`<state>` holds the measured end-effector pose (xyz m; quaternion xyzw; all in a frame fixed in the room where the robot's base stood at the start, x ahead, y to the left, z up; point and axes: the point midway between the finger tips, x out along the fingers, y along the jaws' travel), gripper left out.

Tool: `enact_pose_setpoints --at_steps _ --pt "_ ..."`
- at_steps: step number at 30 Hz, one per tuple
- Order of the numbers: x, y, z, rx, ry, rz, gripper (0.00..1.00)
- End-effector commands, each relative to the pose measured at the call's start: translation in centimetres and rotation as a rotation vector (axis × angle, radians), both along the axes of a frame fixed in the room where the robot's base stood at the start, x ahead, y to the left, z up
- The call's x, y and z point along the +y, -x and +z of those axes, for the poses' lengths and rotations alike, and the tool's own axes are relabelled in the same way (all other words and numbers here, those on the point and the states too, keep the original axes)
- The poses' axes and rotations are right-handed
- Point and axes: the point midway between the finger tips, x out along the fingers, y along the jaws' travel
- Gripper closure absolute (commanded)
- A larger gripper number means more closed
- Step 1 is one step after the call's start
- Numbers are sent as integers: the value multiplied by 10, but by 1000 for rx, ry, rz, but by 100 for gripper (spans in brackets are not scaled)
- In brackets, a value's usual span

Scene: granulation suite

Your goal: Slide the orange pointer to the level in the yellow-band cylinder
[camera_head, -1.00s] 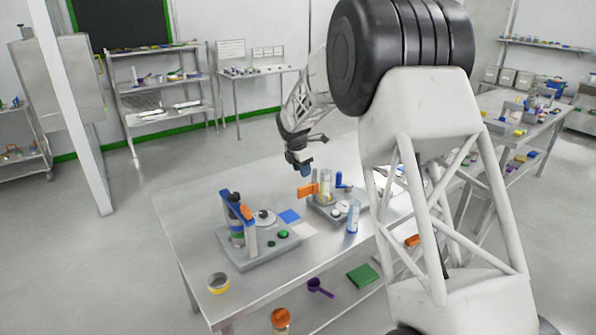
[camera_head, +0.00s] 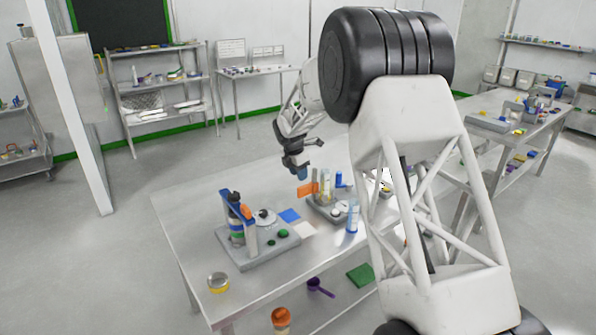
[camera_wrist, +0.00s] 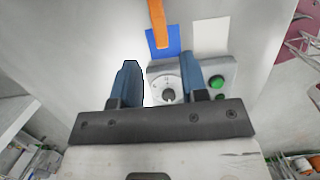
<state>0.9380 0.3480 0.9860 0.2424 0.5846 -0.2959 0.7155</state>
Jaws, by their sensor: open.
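The orange pointer (camera_head: 307,189) is a flat bar on the right-hand grey station, sticking out to the left of a clear upright cylinder (camera_head: 326,182). Yellowish colour shows low on that cylinder; I cannot make out the level in it. In the wrist view the pointer (camera_wrist: 158,24) shows at the top, beyond my fingers.
Blue card (camera_head: 289,215) and white card (camera_head: 304,230) lie between the stations.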

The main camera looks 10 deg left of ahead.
Motion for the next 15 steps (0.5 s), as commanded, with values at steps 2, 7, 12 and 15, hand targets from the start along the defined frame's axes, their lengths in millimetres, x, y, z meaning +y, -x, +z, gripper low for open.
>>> enact_pose_setpoints --at_steps 2,7,12,15 --pt "-1 -1 -6 1 1 0 60" --pt "-3 -3 -20 2 1 0 60" --pt "-5 -5 -33 1 1 0 60" --pt "-6 -6 -41 1 0 0 60"
